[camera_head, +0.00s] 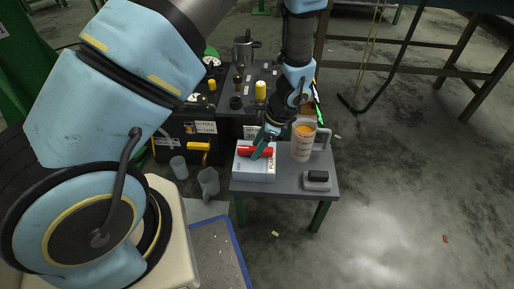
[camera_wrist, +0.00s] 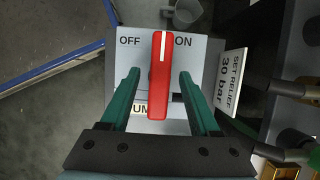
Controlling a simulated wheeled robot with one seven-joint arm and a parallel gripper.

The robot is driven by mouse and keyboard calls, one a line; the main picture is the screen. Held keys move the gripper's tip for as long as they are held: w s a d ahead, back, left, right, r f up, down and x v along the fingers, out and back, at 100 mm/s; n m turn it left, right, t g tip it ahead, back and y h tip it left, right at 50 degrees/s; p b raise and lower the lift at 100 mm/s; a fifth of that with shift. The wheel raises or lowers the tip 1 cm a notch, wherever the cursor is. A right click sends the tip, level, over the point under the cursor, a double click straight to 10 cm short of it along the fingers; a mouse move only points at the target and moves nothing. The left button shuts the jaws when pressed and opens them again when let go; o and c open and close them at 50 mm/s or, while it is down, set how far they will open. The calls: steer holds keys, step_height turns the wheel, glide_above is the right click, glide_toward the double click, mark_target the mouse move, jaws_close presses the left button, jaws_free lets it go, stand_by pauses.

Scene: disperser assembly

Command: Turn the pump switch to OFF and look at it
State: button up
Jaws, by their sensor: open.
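The pump switch is a pale box (camera_head: 253,174) with a red handle (camera_head: 255,151) on top, standing on a small grey table (camera_head: 284,190). In the wrist view, the red handle (camera_wrist: 159,95) lies between the printed words OFF on the left and ON on the right. Its white line points up, between the two words. A label partly reading "UM" is half hidden behind the handle and a finger. My gripper (camera_wrist: 160,72) is open, with one green finger on each side of the handle and a visible gap to both. In the head view my gripper (camera_head: 263,142) is over the box.
A clear measuring jug (camera_head: 304,148) with orange contents stands right of the box. A small grey block with a black top (camera_head: 317,180) is near the table's front right. A "SET RELIEF 30 bar" sign (camera_wrist: 231,80) stands beside the box. Two cups (camera_head: 179,167) (camera_head: 208,182) are at left.

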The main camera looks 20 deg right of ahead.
jaws_close()
stand_by(0.6)
